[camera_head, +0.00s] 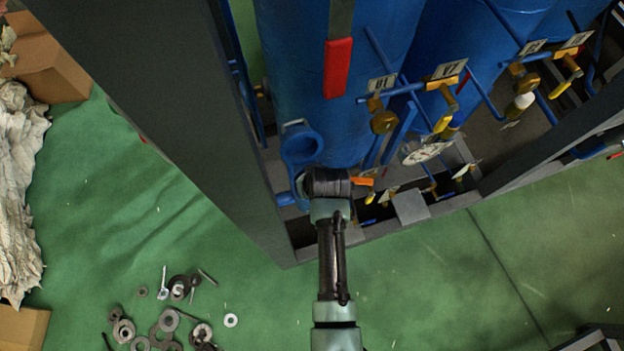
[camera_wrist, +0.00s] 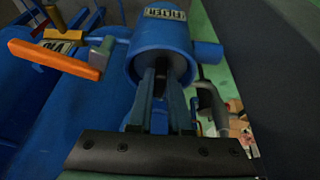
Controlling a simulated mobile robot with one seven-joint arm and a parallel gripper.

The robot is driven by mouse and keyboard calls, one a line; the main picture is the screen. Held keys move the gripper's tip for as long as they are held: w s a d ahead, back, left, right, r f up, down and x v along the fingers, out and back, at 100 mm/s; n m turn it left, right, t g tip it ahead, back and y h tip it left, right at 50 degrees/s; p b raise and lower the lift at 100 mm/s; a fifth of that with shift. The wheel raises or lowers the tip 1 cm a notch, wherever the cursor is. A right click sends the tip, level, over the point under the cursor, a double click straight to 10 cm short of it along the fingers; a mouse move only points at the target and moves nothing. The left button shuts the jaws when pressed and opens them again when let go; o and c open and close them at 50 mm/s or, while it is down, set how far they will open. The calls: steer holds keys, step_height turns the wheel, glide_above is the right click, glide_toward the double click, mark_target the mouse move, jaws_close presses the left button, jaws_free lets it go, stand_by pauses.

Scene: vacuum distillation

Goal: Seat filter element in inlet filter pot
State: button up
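The blue inlet filter pot (camera_head: 301,146) stands at the left corner of the skid, and its round opening shows in the head view. In the wrist view the pot (camera_wrist: 135,70) carries a label on its upper rim. My gripper (camera_wrist: 161,76) points at the pot's dark mouth, with its fingertips at or inside the opening. A narrow dark gap shows between the fingers. I cannot tell whether they hold anything. No filter element can be made out in either view; the pot's interior is dark. In the head view my wrist hides the fingers.
An orange valve handle (camera_wrist: 55,60) sticks out left of the pot. A dark grey frame post (camera_head: 190,110) stands close on the left. Tagged valves and a gauge (camera_head: 427,152) are on the right. Loose washers and bolts (camera_head: 170,320) lie on the green floor.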

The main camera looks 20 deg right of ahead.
steer(key=o, duration=0.5)
steer(key=shift+c, duration=0.2)
steer(key=p+v, duration=0.1)
steer(key=v, duration=1.1)
steer(key=shift+r, duration=0.2)
